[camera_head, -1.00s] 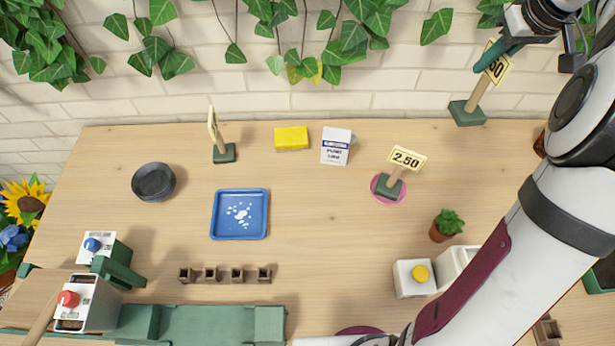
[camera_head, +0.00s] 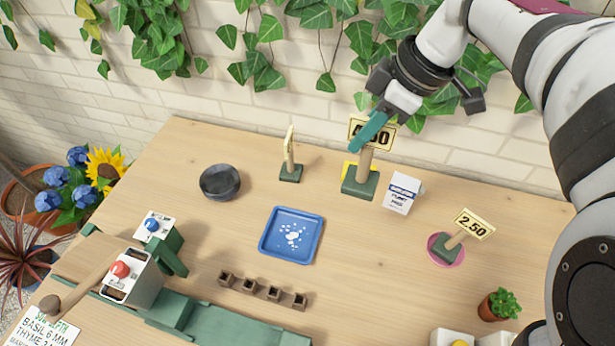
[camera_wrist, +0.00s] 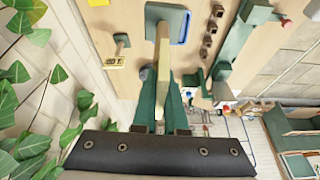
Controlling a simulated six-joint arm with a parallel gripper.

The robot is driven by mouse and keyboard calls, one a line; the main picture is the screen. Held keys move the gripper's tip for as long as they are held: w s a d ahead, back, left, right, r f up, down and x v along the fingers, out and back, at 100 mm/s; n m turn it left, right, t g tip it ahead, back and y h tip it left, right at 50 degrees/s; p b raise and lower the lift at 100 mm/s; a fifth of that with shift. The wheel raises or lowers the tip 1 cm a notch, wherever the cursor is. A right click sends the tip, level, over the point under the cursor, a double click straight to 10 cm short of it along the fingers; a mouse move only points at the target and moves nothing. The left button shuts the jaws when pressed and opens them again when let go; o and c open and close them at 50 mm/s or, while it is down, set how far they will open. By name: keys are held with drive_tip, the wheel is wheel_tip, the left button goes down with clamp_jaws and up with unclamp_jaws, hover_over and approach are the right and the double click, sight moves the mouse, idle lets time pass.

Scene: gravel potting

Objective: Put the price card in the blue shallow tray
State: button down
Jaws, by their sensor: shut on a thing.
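My gripper (camera_head: 371,130) is shut on a price card (camera_head: 382,136), a yellow sign on a wooden post with a green square base (camera_head: 360,184). The fingers cover part of its number. It is upright and appears held above the back of the table, though the gap under it is hard to judge. In the wrist view the card stands edge-on between the green fingertips (camera_wrist: 162,92), its base pointing away. The blue shallow tray (camera_head: 265,247) lies on the table, front-left of the card, with white pebbles in it. Part of the tray (camera_wrist: 186,28) shows beside the base.
A second card (camera_head: 290,172) stands left of the held one; a third (camera_head: 470,225) marked 2.50 leans on a pink saucer (camera_head: 456,262). A yellow block is mostly hidden behind the held card. A white carton (camera_head: 402,194), dark bowl (camera_head: 220,182) and small brown pots (camera_head: 250,286) surround the tray.

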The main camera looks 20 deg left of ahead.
sight(346, 180)
drive_tip(key=shift+n, duration=0.4)
drive_tip(key=f, duration=0.3)
drive_tip(key=a+f, duration=0.1)
drive_tip(key=f, duration=0.3)
drive_tip(key=s+f, duration=0.1)
drive_tip(key=f, duration=0.3)
drive_tip(key=shift+a, duration=0.35)
drive_tip(key=s+a+f, duration=0.1)
drive_tip(key=a+f, duration=1)
drive_tip(key=shift+s, duration=0.25)
drive_tip(key=shift+a+f, duration=0.1)
drive_tip(key=c, duration=1)
unclamp_jaws()
drive_tip(key=shift+o, duration=0.2)
